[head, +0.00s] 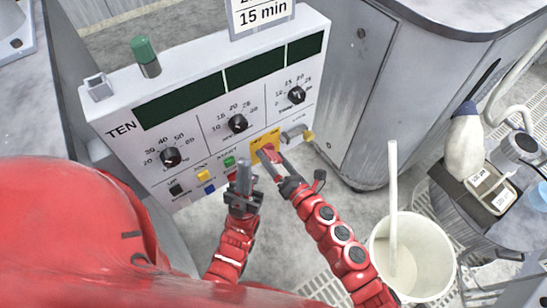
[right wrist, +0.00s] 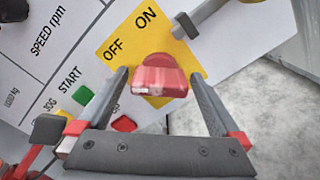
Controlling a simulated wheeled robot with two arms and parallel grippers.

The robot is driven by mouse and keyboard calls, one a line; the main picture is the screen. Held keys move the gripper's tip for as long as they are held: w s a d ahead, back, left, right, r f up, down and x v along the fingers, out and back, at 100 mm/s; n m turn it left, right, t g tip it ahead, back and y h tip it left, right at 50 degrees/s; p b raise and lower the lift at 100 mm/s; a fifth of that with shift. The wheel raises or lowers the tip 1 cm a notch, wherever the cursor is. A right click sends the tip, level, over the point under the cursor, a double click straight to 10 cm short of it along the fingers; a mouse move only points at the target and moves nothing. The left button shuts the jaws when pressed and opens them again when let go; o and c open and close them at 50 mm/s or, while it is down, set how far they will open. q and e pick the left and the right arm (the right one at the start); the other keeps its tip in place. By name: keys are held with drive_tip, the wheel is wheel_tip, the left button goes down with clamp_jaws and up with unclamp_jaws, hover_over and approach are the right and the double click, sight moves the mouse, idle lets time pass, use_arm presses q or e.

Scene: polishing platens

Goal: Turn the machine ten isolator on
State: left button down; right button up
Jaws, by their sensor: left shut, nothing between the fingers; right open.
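The control panel (head: 100,112) is marked TEN. Its isolator is a red knob (right wrist: 160,77) on a yellow plate (right wrist: 112,32) lettered OFF and ON. The knob also shows small in the head view (head: 268,152). My right gripper (head: 272,160) is open, with its fingers on either side of the knob in the right wrist view; I cannot tell if they touch it. Which label the knob points to is unclear. My left gripper (head: 244,170) is shut and empty, in front of the panel's lower buttons, left of the right gripper.
The panel carries three black dials, including a speed dial (head: 237,123), small coloured buttons such as the green START (head: 229,161), and a grey latch (head: 294,133) right of the isolator. A green-capped post (head: 144,52) stands on top. A white bucket (head: 437,262) is at lower right.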

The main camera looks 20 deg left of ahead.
drive_tip(key=c, duration=1.2)
drive_tip(key=shift+c, duration=0.2)
